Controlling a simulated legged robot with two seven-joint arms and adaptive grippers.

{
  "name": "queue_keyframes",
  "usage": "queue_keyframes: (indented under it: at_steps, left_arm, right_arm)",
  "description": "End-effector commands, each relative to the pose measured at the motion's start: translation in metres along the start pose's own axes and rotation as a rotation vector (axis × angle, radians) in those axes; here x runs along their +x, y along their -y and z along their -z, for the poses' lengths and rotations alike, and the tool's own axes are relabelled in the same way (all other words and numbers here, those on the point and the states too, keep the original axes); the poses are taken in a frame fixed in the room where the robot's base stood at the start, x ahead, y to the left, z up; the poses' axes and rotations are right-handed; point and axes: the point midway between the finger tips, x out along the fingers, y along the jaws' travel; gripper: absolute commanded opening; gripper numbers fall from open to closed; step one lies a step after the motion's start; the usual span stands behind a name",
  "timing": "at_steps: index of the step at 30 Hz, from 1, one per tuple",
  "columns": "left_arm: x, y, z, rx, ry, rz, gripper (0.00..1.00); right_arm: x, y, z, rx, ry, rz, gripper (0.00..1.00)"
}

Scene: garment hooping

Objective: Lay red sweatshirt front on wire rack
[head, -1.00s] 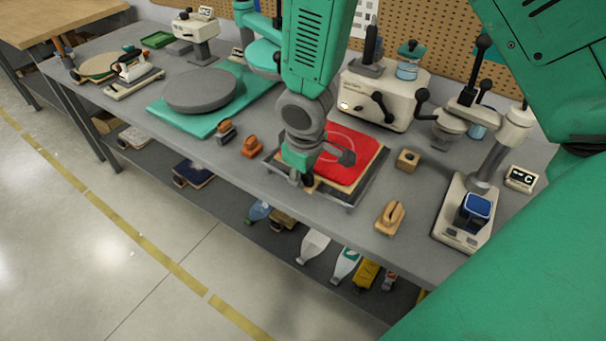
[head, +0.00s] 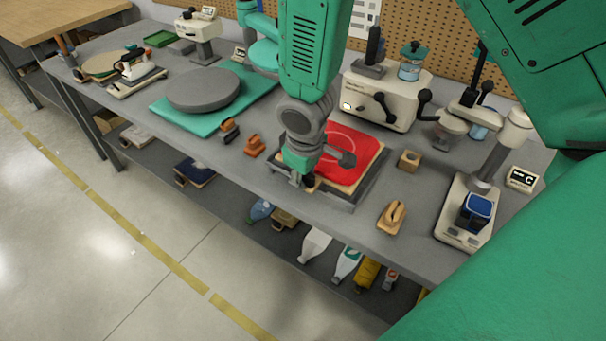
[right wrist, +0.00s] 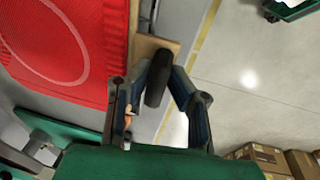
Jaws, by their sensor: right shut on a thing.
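The red sweatshirt front (head: 350,150) lies flat on a wooden board (head: 336,187) in a dark grey frame on the bench, with a pale ring outline on it. It also shows at the upper left of the right wrist view (right wrist: 50,45). My right gripper (head: 298,179) is at the board's front left corner, and its arm hides part of the cloth. In the right wrist view its fingers (right wrist: 157,85) are shut on a black handle (right wrist: 159,75) beside the board edge. I cannot make out a wire rack. My left gripper is not in view.
A teal mat (head: 180,122) with a round grey plate (head: 203,90) lies to the left. A cream press (head: 385,98) stands behind the board. A wooden block (head: 409,159) and a stand with a blue cup (head: 476,208) are to the right. Bottles lie on the shelf below.

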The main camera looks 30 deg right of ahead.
Motion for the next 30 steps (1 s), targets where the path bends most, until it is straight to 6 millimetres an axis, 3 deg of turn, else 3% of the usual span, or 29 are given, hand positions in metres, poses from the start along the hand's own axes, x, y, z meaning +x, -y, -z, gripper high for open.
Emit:
queue_keyframes:
  at_steps: [27, 28, 29, 30]
  left_arm:
    - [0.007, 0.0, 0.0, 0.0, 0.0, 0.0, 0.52]
    - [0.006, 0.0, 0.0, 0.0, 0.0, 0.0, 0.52]
    - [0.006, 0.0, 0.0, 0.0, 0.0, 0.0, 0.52]
    - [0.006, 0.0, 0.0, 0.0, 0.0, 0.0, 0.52]
  right_arm:
    - [0.012, 0.001, -0.001, 0.0, -0.001, 0.001, 0.0]
    - [0.012, 0.001, -0.001, 0.0, -0.002, 0.001, 0.25]
    - [0.011, 0.001, -0.001, 0.0, -0.002, 0.001, 0.35]
    - [0.011, 0.001, -0.001, 0.0, -0.002, 0.001, 0.39]
